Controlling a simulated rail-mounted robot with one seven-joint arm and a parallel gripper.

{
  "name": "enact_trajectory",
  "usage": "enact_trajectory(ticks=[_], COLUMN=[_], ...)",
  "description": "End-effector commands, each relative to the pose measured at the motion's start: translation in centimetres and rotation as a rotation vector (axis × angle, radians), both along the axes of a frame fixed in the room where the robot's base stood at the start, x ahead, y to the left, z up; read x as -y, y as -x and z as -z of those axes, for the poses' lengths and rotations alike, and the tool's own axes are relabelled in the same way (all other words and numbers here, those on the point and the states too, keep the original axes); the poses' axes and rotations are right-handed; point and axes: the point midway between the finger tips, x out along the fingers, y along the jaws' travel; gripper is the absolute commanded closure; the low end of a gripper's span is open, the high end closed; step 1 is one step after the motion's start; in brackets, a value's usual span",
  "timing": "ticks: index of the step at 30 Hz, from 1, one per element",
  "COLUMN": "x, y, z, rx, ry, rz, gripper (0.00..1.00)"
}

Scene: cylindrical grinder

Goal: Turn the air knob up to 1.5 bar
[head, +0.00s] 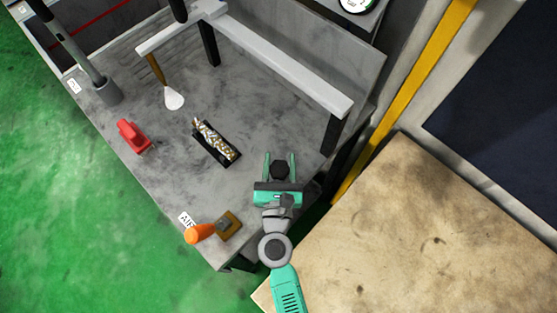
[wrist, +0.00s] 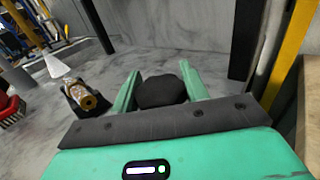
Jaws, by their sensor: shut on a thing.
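A black rounded knob (head: 280,169) sits near the right front part of the grey bench top. My gripper (head: 281,166) has its two green fingers on either side of the knob and is shut on it. In the wrist view the dark knob (wrist: 162,91) fills the space between the fingertips (wrist: 160,88). The knob's base is hidden, and I see no mark showing its setting. A round white dial gauge (head: 356,4) is cut off at the top of the head view; its reading is too small to tell.
An orange piece (head: 200,233) and a brown block (head: 228,226) are by a label (head: 187,219) on the bench's front edge. A black tray (head: 228,154) with a speckled bar, a red object (head: 133,135) and a white-ended tool (head: 174,99) lie left. A white rail (head: 290,75) stands behind.

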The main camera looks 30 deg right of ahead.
Motion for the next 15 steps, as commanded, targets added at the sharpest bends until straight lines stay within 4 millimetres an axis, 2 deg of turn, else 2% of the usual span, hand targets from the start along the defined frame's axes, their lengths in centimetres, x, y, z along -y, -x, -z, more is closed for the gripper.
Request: enact_trajectory(ticks=[7,15], x=[0.08,0.19], y=[0.02,0.07], z=[-0.1,-0.13], rx=[0.001,0.002], ry=[0.002,0.001], rz=[0.117,0.175], gripper=[0.78,0.78])
